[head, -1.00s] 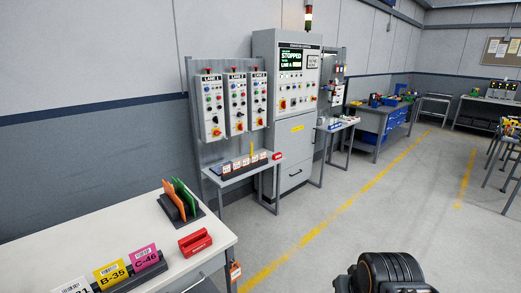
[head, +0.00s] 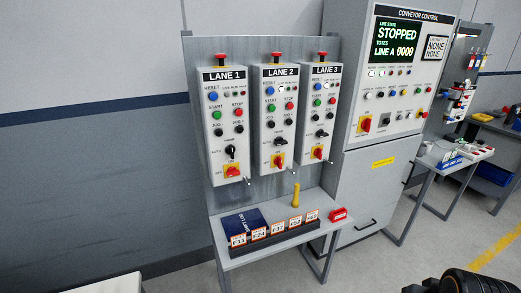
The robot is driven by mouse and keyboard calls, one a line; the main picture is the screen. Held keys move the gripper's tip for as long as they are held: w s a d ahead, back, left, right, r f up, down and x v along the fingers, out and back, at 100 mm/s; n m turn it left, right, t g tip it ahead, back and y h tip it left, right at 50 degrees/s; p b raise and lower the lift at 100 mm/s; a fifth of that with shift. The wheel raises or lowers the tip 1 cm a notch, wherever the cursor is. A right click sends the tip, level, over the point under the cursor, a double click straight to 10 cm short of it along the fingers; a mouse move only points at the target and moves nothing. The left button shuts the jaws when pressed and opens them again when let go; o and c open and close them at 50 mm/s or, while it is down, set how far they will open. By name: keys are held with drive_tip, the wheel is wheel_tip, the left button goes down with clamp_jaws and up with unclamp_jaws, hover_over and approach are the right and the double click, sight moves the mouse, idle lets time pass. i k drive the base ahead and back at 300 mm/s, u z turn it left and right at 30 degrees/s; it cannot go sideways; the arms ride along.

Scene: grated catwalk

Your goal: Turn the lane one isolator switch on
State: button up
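The lane 1 panel (head: 224,125) is the leftmost of three light control boxes on a grey backboard. An "OFF" label shows to the left of the plate; the handle's exact angle is too small to tell. The lane 2 isolator (head: 278,160) and lane 3 isolator (head: 318,153) look alike. A dark part of my arm shows at the bottom right. My gripper's fingers are not in view.
A small shelf table (head: 228,263) under the panels holds a dark blue book (head: 243,221), a rack of labelled tags (head: 275,234), a yellow object (head: 296,196) and a red object (head: 337,214). The conveyor control cabinet (head: 372,190) stands to the right, its screen reading "STOPPED".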

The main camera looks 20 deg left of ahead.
sight(232, 171)
drive_tip(key=i, duration=1.95)
drive_tip(key=u, duration=4.05)
